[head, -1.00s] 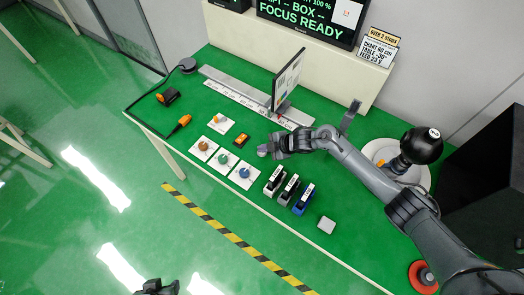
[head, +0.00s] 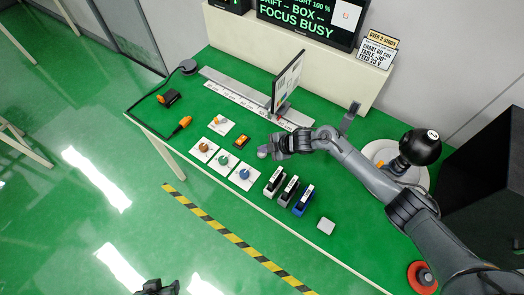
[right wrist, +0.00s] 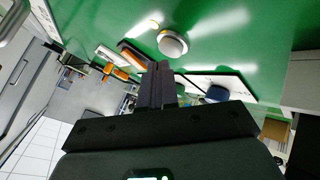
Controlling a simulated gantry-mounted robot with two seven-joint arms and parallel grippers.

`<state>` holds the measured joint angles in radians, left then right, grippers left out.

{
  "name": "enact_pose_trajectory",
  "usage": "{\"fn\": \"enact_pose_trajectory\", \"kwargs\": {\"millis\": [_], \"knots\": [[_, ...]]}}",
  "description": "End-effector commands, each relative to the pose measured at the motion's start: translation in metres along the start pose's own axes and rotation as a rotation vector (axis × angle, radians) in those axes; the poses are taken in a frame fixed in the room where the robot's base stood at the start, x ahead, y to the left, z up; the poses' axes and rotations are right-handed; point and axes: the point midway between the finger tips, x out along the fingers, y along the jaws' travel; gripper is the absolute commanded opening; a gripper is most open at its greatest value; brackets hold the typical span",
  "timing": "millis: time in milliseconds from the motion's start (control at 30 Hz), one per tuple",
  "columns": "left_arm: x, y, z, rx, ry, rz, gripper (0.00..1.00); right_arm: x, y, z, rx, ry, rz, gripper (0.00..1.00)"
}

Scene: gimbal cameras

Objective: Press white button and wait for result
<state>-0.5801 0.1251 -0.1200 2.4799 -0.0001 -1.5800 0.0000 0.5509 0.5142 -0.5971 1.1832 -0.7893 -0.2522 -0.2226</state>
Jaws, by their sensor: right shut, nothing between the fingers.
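The round white button (head: 262,151) stands on the green table just left of my right gripper (head: 274,146) in the head view. In the right wrist view the button (right wrist: 172,43) is just past the tips of my right gripper (right wrist: 162,68). The right gripper is shut and empty. I cannot tell whether its tips touch the button. A dark screen (head: 306,36) behind the table reads "FOCUS BUSY" in green letters. Part of my left gripper (head: 157,287) shows at the bottom edge; its jaws are unclear.
Knobs on white plates, such as the blue one (head: 244,174), and an orange rocker switch (head: 242,141) are left of the button. Several labelled switch blocks (head: 289,188) stand in front. An upright panel (head: 287,79) stands on a rail (head: 236,89) behind. A black ball (head: 421,146) is at right.

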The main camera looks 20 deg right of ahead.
Motion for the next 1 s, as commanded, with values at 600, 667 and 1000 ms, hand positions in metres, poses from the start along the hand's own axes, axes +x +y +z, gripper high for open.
{"fn": "enact_pose_trajectory", "kwargs": {"millis": [600, 667, 1000], "knots": [[-0.01, 0.001, -0.003, -0.006, 0.001, 0.004, 0.43, -0.008, 0.006, -0.005, -0.001, 0.0, 0.001, 0.0], [-0.013, 0.001, -0.005, -0.008, 0.001, 0.006, 0.43, -0.01, 0.008, -0.007, -0.001, 0.0, 0.001, 0.0], [-0.042, 0.001, -0.014, -0.01, 0.002, 0.008, 0.43, -0.033, 0.024, -0.024, -0.001, 0.0, 0.001, 0.0]]}}
